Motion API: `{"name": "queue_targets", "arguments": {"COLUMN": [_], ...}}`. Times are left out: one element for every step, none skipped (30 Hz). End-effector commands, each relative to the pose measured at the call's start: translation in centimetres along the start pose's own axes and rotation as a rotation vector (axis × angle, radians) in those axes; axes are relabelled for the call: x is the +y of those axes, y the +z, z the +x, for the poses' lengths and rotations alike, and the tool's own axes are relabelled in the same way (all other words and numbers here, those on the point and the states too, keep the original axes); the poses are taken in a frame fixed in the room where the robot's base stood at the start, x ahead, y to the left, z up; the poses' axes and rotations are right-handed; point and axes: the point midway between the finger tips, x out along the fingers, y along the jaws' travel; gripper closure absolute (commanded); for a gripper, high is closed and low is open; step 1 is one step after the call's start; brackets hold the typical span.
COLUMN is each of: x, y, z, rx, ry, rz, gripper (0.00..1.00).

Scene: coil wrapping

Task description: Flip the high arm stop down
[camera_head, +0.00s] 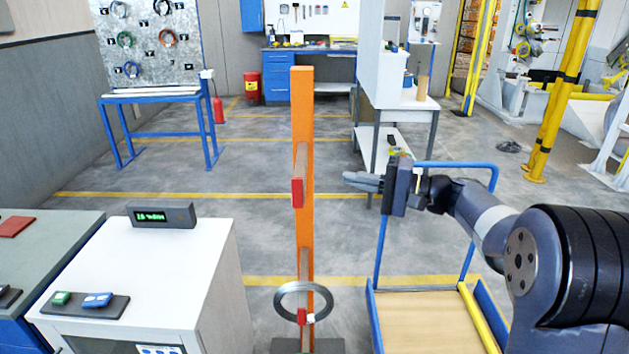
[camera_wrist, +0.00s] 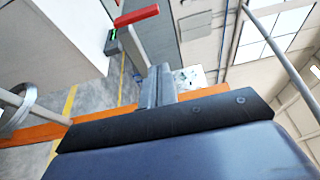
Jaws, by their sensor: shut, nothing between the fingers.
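An orange post (camera_head: 303,100) stands in the middle of the head view, with a high arm (camera_head: 301,162) reaching toward me. A red stop (camera_head: 297,193) sits at the high arm's near end, its long side running along the post's direction. The stop also shows at the top of the wrist view (camera_wrist: 137,16). My gripper (camera_head: 360,181) is shut and empty, to the right of the stop and apart from it, fingers pointing left. Its fingers show in the wrist view (camera_wrist: 156,84). The exact depth between fingertips and stop is hard to tell.
A grey coil (camera_head: 281,309) hangs on the low arm, whose red stop (camera_head: 301,316) shows below. A white cabinet (camera_head: 150,265) with a display (camera_head: 162,215) stands left. A blue-framed cart (camera_head: 420,290) is under my arm. Floor behind the post is clear.

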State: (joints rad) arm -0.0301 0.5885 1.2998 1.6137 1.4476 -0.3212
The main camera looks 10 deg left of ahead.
Motion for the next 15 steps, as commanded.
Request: {"name": "queue_targets", "arguments": {"x": [0.0,0.0,0.0,0.0,0.0,-0.1,-0.1,-0.1,-0.1,-0.1,-0.2,-0.2,-0.2,-0.2,-0.2], "y": [0.0,0.0,0.0,0.0,0.0,0.1,0.1,0.1,0.1,0.1,0.1,0.1,0.1,0.1,0.1], "z": [0.0,0.1,0.2,0.4,0.7,1.1,1.5,2.0,2.7,3.3,3.9,4.8,5.5,6.2,7.0], "rx": [0.000,0.000,0.000,-0.001,-0.001,-0.003,-0.003,-0.003,-0.004,-0.005,-0.005,-0.005,-0.005,-0.004,-0.005], "ry": [0.001,0.001,0.001,0.001,0.001,0.001,0.001,0.001,0.002,0.002,0.002,0.002,0.002,0.002,0.002], "rz": [0.000,0.000,0.001,0.001,0.001,0.001,0.001,0.001,0.002,0.002,0.002,0.002,0.003,0.003,0.003], "gripper": [1.00,1.00,1.00,1.00,1.00,1.00,1.00,1.00,1.00,1.00,1.00,1.00,1.00,1.00,1.00]}}
